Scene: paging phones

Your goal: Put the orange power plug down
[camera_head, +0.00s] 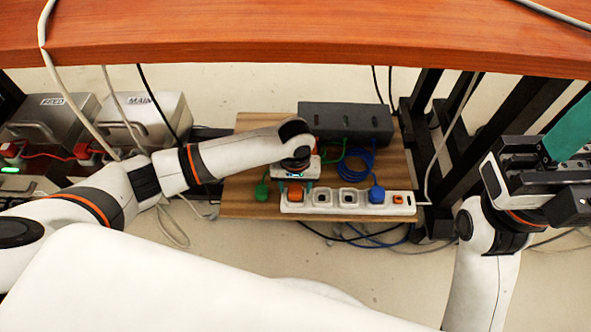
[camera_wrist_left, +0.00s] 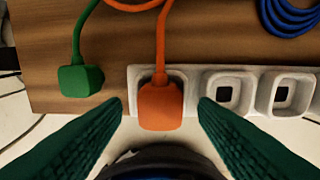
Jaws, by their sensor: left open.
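The orange power plug (camera_head: 296,196) sits at the leftmost socket of the white power strip (camera_head: 347,209). In the left wrist view, the orange plug (camera_wrist_left: 160,105) covers most of that socket, with its orange cord running away from me; I cannot tell how deep it is seated. My left gripper (camera_head: 296,187) is over that end of the strip. Its green fingers are open, one on each side of the plug, with gaps visible in the left wrist view (camera_wrist_left: 160,104). My right gripper (camera_head: 568,135) is at the right edge, away from the strip, partly cut off.
A green plug (camera_head: 262,191) lies on the wooden board (camera_head: 240,207) left of the strip. A blue plug (camera_head: 377,194) is at the strip's right part; two sockets between are empty. A dark grey box (camera_head: 347,123) stands behind. A wooden tabletop (camera_head: 300,35) overhangs the far side.

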